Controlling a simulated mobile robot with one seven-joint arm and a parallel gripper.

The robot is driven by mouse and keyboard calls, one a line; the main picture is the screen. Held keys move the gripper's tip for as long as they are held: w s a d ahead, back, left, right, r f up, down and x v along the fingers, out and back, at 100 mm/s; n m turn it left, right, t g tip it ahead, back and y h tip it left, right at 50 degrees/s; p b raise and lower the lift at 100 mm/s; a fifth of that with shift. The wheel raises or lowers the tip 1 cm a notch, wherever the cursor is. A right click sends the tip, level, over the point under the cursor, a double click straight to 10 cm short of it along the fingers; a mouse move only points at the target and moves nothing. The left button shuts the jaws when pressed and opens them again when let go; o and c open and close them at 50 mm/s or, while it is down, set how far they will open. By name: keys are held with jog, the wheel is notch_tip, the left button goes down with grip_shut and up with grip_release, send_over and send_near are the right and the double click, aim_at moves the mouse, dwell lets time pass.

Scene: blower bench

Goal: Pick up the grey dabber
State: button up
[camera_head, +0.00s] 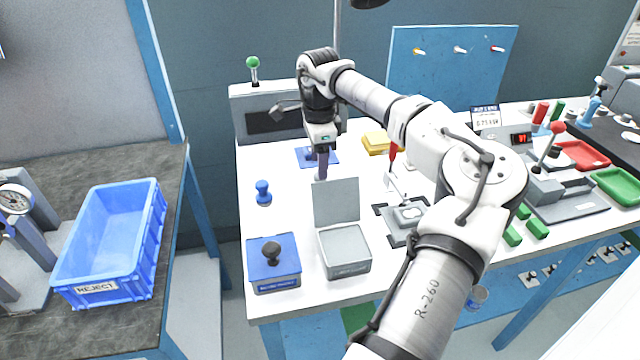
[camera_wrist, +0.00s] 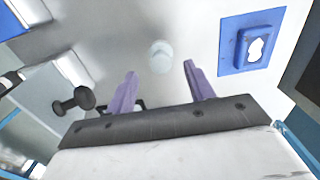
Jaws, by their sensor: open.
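My gripper (camera_head: 322,178) hangs fingers-down over the back left of the white bench. In the wrist view its two purple fingers (camera_wrist: 158,85) are apart with nothing between the tips. A pale grey round piece (camera_wrist: 160,57), seemingly the grey dabber from above, stands on the bench beyond the fingertips, roughly in line with the gap. It looks apart from both fingers. In the head view I cannot make it out; the gripper seems to hide it. A blue dabber-shaped piece (camera_head: 263,191) stands front left of the gripper.
A blue pad (camera_head: 303,162) lies behind the gripper; it also shows in the wrist view (camera_wrist: 228,57). A blue tin (camera_head: 275,285) with a dark knob (camera_head: 271,252) and an open grey box (camera_head: 345,268) stand in front. A blue reject crate (camera_head: 110,290) is at left.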

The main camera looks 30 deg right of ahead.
notch_tip(320, 180, down, 5)
jog(key=shift+d+r+p, duration=0.1)
jog(key=shift+r+p, duration=0.05)
jog(key=shift+p, duration=0.35)
jog(key=c, duration=1)
